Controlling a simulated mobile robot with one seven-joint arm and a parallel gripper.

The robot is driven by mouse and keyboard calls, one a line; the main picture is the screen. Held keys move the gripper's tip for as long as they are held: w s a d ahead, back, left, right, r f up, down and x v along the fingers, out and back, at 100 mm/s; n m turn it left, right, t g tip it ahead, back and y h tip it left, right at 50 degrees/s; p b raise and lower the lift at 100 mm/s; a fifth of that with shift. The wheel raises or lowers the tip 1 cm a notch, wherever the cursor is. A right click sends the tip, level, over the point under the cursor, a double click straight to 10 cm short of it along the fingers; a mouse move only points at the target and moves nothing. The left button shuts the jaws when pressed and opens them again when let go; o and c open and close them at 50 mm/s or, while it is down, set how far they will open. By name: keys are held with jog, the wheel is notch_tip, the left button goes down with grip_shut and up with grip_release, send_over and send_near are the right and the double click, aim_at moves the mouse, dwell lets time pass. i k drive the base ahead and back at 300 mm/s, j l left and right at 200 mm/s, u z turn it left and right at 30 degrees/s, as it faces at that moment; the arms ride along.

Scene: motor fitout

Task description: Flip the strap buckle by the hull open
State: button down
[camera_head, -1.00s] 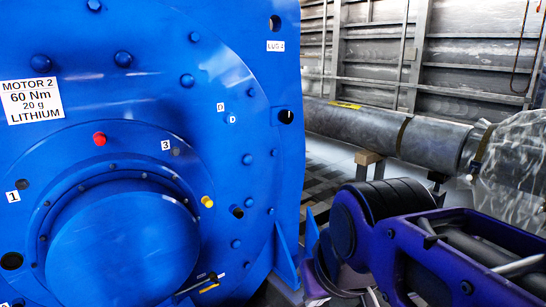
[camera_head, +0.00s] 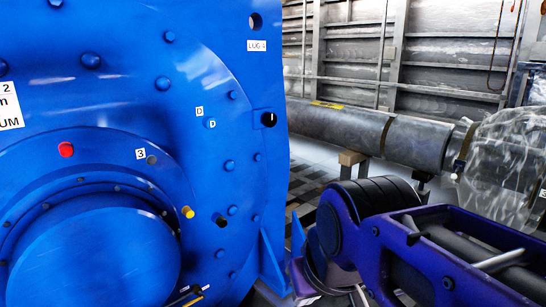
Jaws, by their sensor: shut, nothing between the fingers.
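A long grey shaft (camera_head: 345,128) lies on supports in front of the ribbed grey hull wall (camera_head: 350,72). A thin brownish strap (camera_head: 388,136) wraps around the shaft, and a second dark strap (camera_head: 466,142) sits near the shaft's right end. I cannot make out a buckle on either strap, nor whether one is open or shut. My purple arm fills the lower right, in front of the shaft's supports. My gripper is not visible; only arm links show.
A big blue motor housing (camera_head: 215,175) with bolts and red and yellow knobs fills the left. Wooden blocks (camera_head: 352,160) support the shaft. Clear plastic sheeting (camera_head: 505,150) covers its right end. A floor gap lies between housing and shaft.

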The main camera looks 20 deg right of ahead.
aim_at(453, 176)
jog(key=i+z, duration=1.25)
jog(key=i+j+z, duration=0.15)
jog(key=i+z, duration=0.3)
jog(key=i+j+z, duration=0.1)
jog(key=i+z, duration=0.4)
jog(key=i, duration=1.05)
jog(key=l+u, duration=0.1)
jog(key=u, duration=1)
jog(key=k+l+z, duration=0.1)
jog(key=k, duration=0.1)
